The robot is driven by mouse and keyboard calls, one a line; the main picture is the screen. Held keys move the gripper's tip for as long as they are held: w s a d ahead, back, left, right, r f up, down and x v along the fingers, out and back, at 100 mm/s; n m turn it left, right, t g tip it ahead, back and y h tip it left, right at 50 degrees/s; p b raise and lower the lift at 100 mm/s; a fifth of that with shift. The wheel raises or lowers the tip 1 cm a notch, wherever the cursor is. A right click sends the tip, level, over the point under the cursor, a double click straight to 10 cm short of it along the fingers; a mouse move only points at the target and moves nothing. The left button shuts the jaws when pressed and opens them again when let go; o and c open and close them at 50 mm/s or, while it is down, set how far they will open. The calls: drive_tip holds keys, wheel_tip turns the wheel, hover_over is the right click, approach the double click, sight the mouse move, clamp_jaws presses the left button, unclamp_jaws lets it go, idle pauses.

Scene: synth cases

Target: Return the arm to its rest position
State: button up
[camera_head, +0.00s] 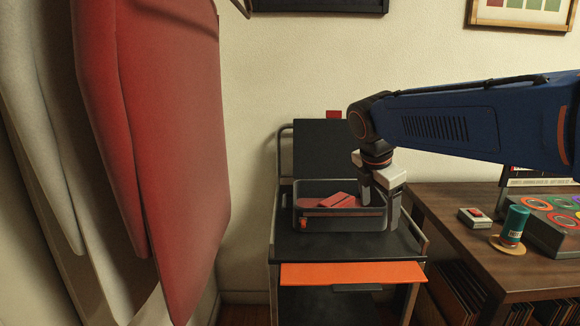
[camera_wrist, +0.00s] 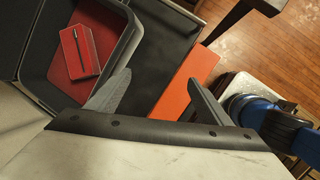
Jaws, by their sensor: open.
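My arm reaches in from the right in the head view, over the side table toward a black cart. My gripper (camera_head: 378,194) points down at the right side of the grey bin on the cart. In the wrist view my gripper (camera_wrist: 155,92) is open, its two dark fingers spread wide with nothing held between them. A red box (camera_head: 339,200) lies in the bin, left of the gripper and apart from it. The wrist view shows the red box (camera_wrist: 80,51) with a dark line on its face.
The open bin (camera_head: 312,187) has a red floor. An orange panel (camera_head: 352,273) projects from the cart's front (camera_head: 300,247). A wooden table (camera_head: 470,255) at right holds a green cylinder (camera_head: 513,225) and a small box (camera_head: 474,217). Red and white cloths (camera_head: 165,130) hang at left.

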drive_tip(key=s+d+f+m+y, duration=0.1)
drive_tip(key=s+d+f+m, duration=0.1)
drive_tip(key=s+f+m, duration=0.2)
drive_tip(key=s+d+f+m+t, duration=0.1)
drive_tip(key=s+f+m, duration=0.4)
drive_tip(key=s+m, duration=0.6)
drive_tip(key=s+d+f+m+y, duration=0.1)
drive_tip(key=s+d+f+m, duration=0.3)
drive_tip(key=s+m, duration=0.3)
drive_tip(key=s, duration=0.4)
drive_tip(key=shift+f+m+t+y, duration=0.25)
drive_tip(key=shift+m+t+y, duration=0.05)
